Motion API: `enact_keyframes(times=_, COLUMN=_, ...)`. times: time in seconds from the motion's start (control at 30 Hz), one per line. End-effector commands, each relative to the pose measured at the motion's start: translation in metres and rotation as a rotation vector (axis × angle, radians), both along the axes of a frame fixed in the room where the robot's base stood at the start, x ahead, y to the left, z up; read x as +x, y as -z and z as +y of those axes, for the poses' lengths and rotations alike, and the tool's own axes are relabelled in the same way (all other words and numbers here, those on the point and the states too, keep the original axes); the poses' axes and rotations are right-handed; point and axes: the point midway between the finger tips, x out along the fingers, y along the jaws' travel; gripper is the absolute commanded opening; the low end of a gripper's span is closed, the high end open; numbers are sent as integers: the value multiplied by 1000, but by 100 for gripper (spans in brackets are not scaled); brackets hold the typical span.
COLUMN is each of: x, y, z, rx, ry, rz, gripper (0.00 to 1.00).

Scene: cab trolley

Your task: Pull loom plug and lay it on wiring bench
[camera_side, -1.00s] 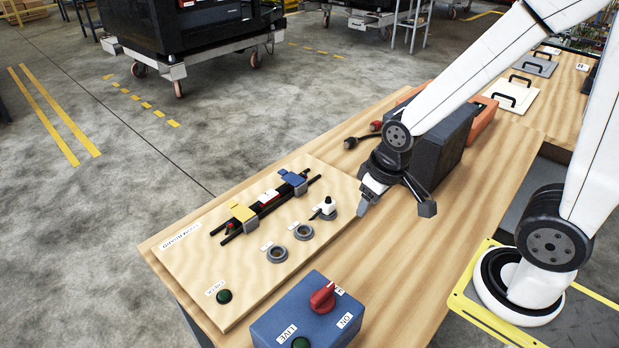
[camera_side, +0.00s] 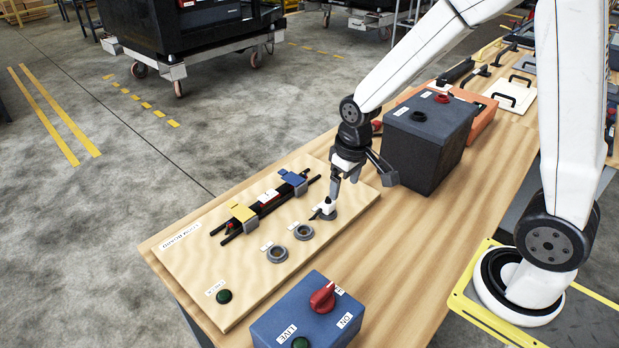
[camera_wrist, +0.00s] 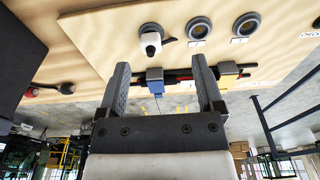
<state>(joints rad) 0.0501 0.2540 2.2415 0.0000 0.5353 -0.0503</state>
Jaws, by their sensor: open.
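A white plug (camera_side: 326,206) with a dark stub sits in the grey ring socket nearest my gripper, on the pale wooden board; I take it as the loom plug. It also shows in the wrist view (camera_wrist: 150,42), near the top centre. My gripper (camera_side: 361,187) is open and empty, just above and beside the plug in the side view. One finger overlaps the plug there; I cannot tell whether they touch. In the wrist view the two fingers (camera_wrist: 160,67) are spread, with the plug beyond their tips. The wooden bench (camera_side: 420,225) lies under everything.
Two empty ring sockets (camera_side: 290,244) lie beside the plug. A black loom bar with blue (camera_side: 291,180) and yellow (camera_side: 242,213) clips is behind them. A dark box (camera_side: 428,140) stands right of my gripper; a blue switch box (camera_side: 308,315) stands in front.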

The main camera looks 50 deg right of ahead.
Motion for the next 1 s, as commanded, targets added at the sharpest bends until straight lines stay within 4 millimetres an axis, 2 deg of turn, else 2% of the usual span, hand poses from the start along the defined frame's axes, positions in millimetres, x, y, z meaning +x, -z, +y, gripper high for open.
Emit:
enact_keyframes(times=0.2, x=34, y=10, z=-12, rx=2, ry=1, rz=61, gripper=85)
enact_keyframes(times=0.4, x=52, y=17, z=-19, rx=4, ry=1, rz=97, gripper=85)
enact_keyframes(times=0.6, x=59, y=20, z=-22, rx=6, ry=0, rz=111, gripper=85)
enact_keyframes(times=1.0, x=59, y=20, z=-22, rx=6, ry=0, rz=111, gripper=85)
